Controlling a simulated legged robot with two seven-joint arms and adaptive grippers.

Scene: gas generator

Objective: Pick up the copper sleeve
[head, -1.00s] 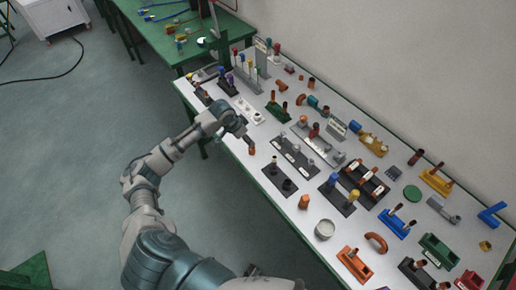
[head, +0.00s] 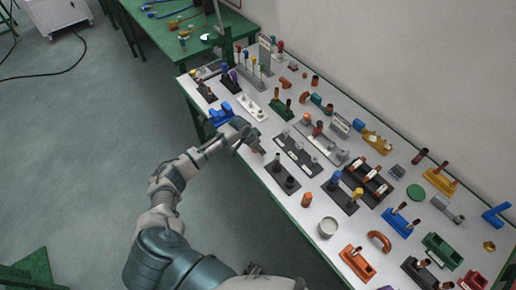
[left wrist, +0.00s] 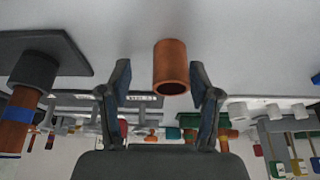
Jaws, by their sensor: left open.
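The copper sleeve (left wrist: 172,66) is a short, hollow orange-brown cylinder in the left wrist view. It shows between the two spread fingers, near their tips, slightly nearer the right finger. My left gripper (left wrist: 161,78) is open and holds nothing; I see no clear contact with the sleeve. In the head view the left gripper (head: 248,140) is low over the near edge of the white table, and a small copper-coloured patch (head: 257,151) shows beside its tips, mostly hidden by the gripper. My right gripper is not in view.
The white table (head: 280,206) holds many fittings. A dark base with two posts (head: 282,176) stands close to the gripper, and a blue piece (head: 220,115) lies beside the forearm. Another copper piece (head: 306,200) stands near a round pale cup (head: 327,228). Floor lies open at left.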

